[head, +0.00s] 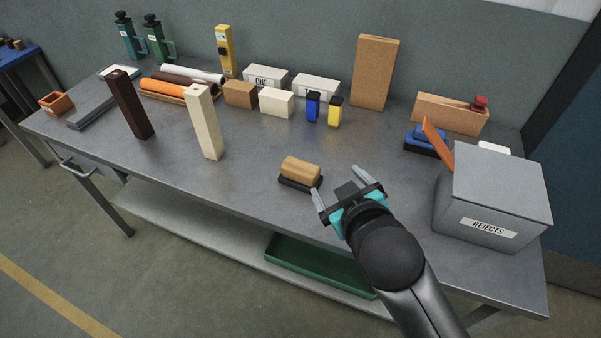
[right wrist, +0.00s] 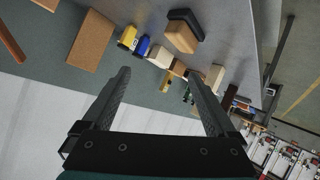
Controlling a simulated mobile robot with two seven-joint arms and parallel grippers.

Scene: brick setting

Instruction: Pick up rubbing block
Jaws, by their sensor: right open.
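The rubbing block appears to be the tan, round-edged block (head: 301,168) on a dark base, lying near the front middle of the grey workbench (head: 250,195). In the right wrist view the tan block (right wrist: 181,37) shows at the top, beyond the fingertips, with its dark base behind it. My right gripper (head: 340,183) is open and empty, just right of the block and apart from it. Its two fingers also show in the right wrist view (right wrist: 158,75), with nothing between them. My left gripper is not in view.
A grey rejects box (head: 492,190) stands at the right, by a blue-topped block (head: 428,138). A cream post (head: 204,122) and dark brown post (head: 131,104) stand to the left. Blue (head: 312,106) and yellow (head: 335,111) small containers stand behind the block. Bench around the block is clear.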

